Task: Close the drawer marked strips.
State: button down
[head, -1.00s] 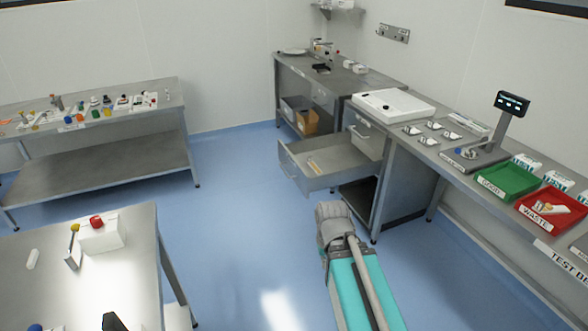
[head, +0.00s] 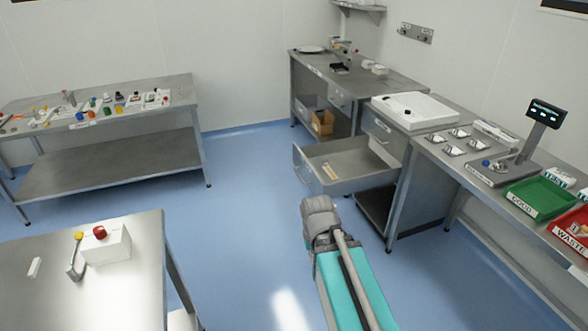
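One drawer (head: 352,184) stands pulled out from the bench at the right of centre in the head view. It is a wide grey metal drawer with a bar handle (head: 301,165) on its front, facing left. A small tan item (head: 329,171) lies inside it. No marking can be read on it, so I cannot tell whether it is the one marked strips. My arm rises from the bottom edge, and its grey joint is in front of the drawer in the picture. No gripper fingers show.
A steel bench (head: 440,137) runs along the right, with a white panel, a green tray (head: 540,198) and a red tray (head: 572,228). Blue floor (head: 230,215) is free left of the drawer.

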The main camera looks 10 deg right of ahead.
aim_at(359, 163)
jog(key=u, duration=0.05)
jog(key=i, duration=1)
jog(key=z, duration=0.35)
